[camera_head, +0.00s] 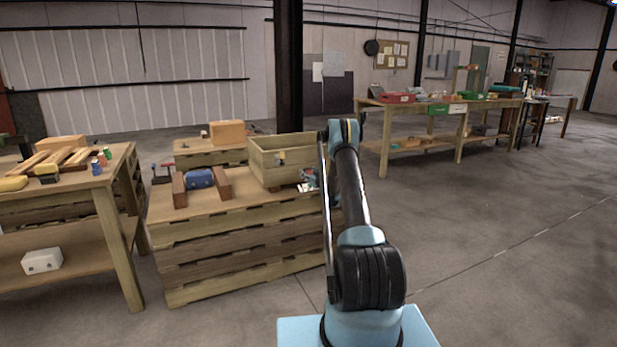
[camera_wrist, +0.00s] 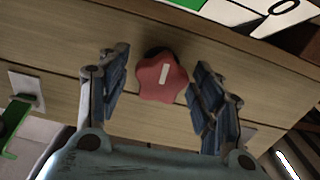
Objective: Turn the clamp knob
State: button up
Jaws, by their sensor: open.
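The clamp knob (camera_wrist: 162,76) is a red, lobed knob with a short white line on its face, close to upright in the wrist view. It sits in front of pale wooden boards, with a dark part behind its top edge. My gripper (camera_wrist: 159,66) is open, with one blue-grey finger on each side of the knob. A gap shows between the knob and the left finger; the right finger is very near it, and I cannot tell whether they touch. In the head view my gripper (camera_head: 309,180) is partly hidden by my arm beside the wooden box; the knob cannot be made out there.
The wooden box (camera_head: 268,163) stands on a pallet-like table (camera_head: 235,205). A blue object (camera_head: 200,179) lies between brown blocks to its left. A workbench (camera_head: 110,182) with small items stands at far left. The floor on the right is clear. A green-and-white panel (camera_wrist: 245,12) shows above the knob.

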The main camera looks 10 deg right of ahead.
jog(key=shift+w+a, duration=0.1)
jog(key=shift+w, duration=0.1)
jog(key=c, duration=1.1)
jog(key=shift+m, duration=0.4)
jog(key=m, duration=0.3)
jog(key=shift+m, duration=0.3)
jog(key=m, duration=0.3)
jog(key=shift+d+m, duration=0.25)
jog(key=shift+m, duration=0.15)
jog(key=m, duration=0.4)
jog(key=shift+w+d, duration=0.1)
jog(key=m, duration=0.4)
jog(key=shift+d+f, duration=0.15)
